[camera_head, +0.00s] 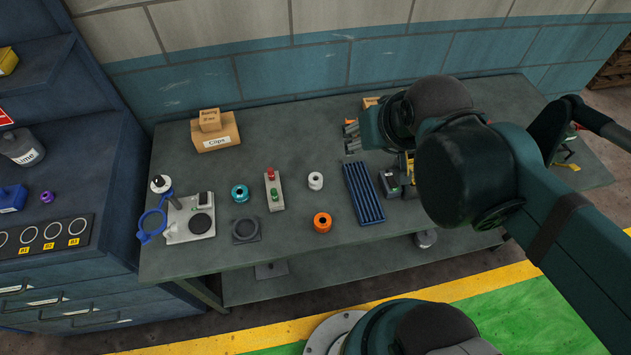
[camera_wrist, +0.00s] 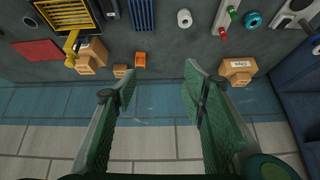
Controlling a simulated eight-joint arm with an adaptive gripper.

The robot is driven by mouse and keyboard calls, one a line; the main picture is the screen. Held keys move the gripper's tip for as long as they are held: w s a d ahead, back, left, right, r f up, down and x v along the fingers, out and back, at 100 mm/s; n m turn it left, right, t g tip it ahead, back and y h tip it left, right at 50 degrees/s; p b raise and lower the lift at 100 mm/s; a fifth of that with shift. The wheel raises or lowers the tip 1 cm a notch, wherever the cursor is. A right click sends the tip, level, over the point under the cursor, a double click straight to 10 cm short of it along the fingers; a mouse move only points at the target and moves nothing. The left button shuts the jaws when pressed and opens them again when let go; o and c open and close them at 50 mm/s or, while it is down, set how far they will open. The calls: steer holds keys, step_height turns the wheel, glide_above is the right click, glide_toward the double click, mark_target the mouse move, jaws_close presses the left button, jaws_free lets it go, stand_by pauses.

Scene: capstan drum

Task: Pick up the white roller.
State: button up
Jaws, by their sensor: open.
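The white roller (camera_head: 315,180) stands on the grey workbench (camera_head: 275,238), between the push-button box and the blue slotted tray in the head view. It also shows at the top of the wrist view (camera_wrist: 184,19), beyond the fingertips. My gripper (camera_wrist: 155,80) is open and empty in the wrist view, its two green fingers wide apart and the wall behind them. It is not touching the roller. In the head view my arm crosses the right of the bench, and the fingers are hidden or cannot be made out.
Near the roller are a teal roller (camera_head: 240,193), an orange roller (camera_head: 322,222), the push-button box (camera_head: 274,190) and the blue slotted tray (camera_head: 363,193). Cardboard boxes (camera_head: 215,134) stand at the back left. Bare bench surrounds the roller. The tiled wall rises behind the bench.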

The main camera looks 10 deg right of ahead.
steer(key=w, duration=0.1)
steer(key=m+g+b, duration=0.4)
steer(key=m+g, duration=0.3)
steer(key=m, duration=0.7)
glide_above(316, 179)
step_height(316, 179, down, 24)
steer(key=shift+s+a+f, duration=0.25)
steer(key=shift+s+a, duration=0.05)
steer(key=shift+s, duration=0.05)
steer(key=shift+f, duration=1.3)
steer(key=shift+f, duration=0.15)
steer(key=shift+s+d+f+b, duration=0.1)
steer(key=shift+f+b, duration=0.1)
steer(key=shift+f, duration=1.05)
steer(key=shift+d+f+b, duration=0.1)
steer(key=shift+f+b, duration=0.05)
steer(key=shift+f, duration=1.05)
